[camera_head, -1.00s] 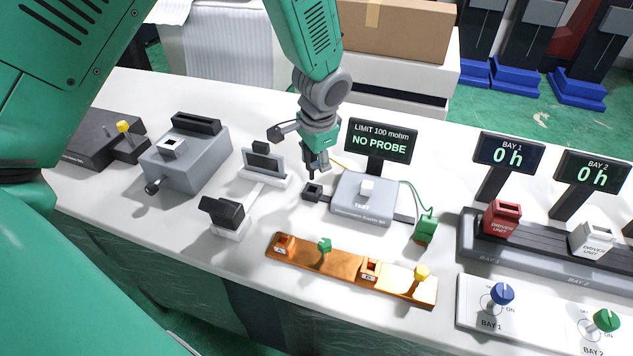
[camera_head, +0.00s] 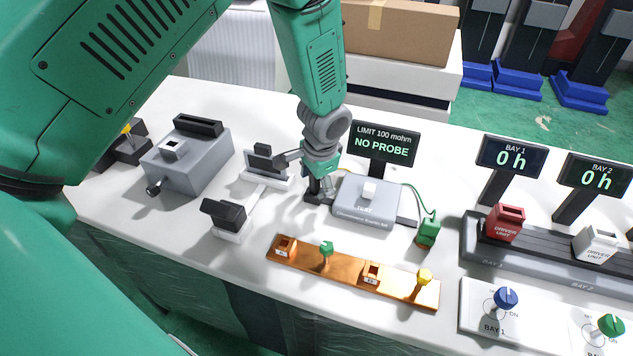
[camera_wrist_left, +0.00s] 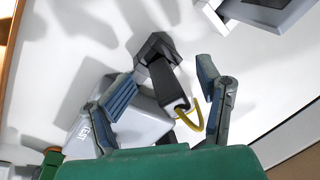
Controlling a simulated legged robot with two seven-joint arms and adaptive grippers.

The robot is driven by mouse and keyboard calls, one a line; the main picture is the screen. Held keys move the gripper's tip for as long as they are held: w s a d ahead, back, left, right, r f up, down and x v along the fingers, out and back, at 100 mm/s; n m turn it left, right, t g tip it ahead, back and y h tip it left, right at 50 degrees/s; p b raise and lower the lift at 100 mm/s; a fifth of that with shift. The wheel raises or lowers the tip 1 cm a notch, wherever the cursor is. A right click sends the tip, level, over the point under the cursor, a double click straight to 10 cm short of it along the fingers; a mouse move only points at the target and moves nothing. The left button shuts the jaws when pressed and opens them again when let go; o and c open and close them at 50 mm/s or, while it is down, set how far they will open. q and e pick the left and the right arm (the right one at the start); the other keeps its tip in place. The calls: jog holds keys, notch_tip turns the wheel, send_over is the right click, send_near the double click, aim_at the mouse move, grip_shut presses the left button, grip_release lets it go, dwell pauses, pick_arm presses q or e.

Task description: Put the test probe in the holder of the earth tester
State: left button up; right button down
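The earth tester (camera_head: 350,212) is a grey box with a white TEST button; its display (camera_head: 381,145) reads "LIMIT 100 mohm NO PROBE". Its black square holder (camera_head: 311,197) is at its left side. My left gripper (camera_head: 319,183) is low over the holder. In the left wrist view, the black test probe (camera_wrist_left: 163,82) with a yellow cable stands between the fingers of my left gripper (camera_wrist_left: 168,92). The fingers are spread, with a gap beside the probe. The probe's far end meets the holder (camera_wrist_left: 153,46); its depth inside is hidden. My right gripper is out of view.
An orange strip (camera_head: 340,267) with green and yellow knobs lies in front of the tester. Dark-topped stands (camera_head: 228,215) and a grey box unit (camera_head: 190,165) are to the left. A green clamp (camera_head: 428,231) and the bay rail (camera_head: 530,258) are right.

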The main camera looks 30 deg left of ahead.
pick_arm(q)
notch_tip(320, 180, up, 12)
jog(key=s+d, duration=0.1)
jog(key=d, duration=0.1)
jog(key=shift+s, duration=0.15)
dwell(0.4)
jog(key=shift+r+p, duration=0.1)
jog(key=shift+p, duration=0.2)
